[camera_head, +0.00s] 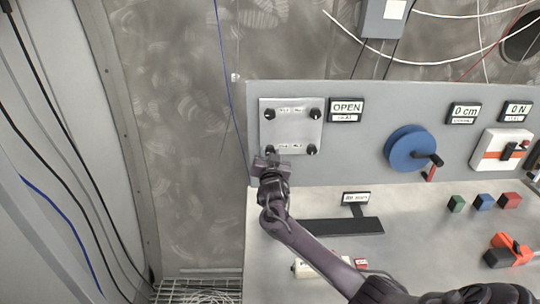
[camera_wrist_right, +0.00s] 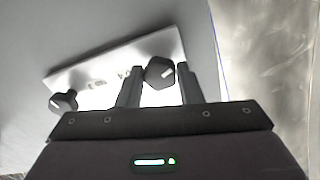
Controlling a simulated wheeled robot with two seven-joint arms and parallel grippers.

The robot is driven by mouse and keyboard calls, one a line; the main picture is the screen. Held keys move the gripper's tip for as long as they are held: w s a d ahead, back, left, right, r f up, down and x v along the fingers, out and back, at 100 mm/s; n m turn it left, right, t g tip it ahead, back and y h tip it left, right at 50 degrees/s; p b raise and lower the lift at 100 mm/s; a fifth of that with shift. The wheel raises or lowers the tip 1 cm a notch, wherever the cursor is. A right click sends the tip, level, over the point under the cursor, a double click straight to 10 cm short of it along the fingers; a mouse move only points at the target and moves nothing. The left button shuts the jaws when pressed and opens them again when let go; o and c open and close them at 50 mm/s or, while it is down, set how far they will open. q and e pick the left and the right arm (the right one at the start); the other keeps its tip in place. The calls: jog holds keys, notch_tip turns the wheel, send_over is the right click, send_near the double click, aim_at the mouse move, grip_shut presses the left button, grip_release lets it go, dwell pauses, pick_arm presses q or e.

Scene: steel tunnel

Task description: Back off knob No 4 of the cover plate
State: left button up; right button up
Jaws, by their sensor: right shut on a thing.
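The cover plate (camera_head: 291,131) is a pale square on the grey upright panel, with a black knob at each corner. My right gripper (camera_head: 270,158) is at its lower left knob (camera_head: 270,149), which it partly hides in the head view. In the right wrist view, the fingers of the right gripper (camera_wrist_right: 159,85) stand on either side of a dark knob (camera_wrist_right: 159,72) and are shut on it. A second knob (camera_wrist_right: 64,102) shows to the left there, apart from the fingers. The plate's small number labels are too blurred to read surely. My left gripper is not in view.
An OPEN sign (camera_head: 346,109) is right of the plate. A blue handwheel (camera_head: 407,148) and a white switch box (camera_head: 500,149) are further right. Small blocks and an orange-black tool (camera_head: 508,251) lie on the bench (camera_head: 420,250). A blue cable hangs left of the panel.

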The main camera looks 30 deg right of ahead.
jog(key=shift+n+p, duration=0.85)
jog(key=shift+n, duration=6.45)
jog(key=o, duration=1)
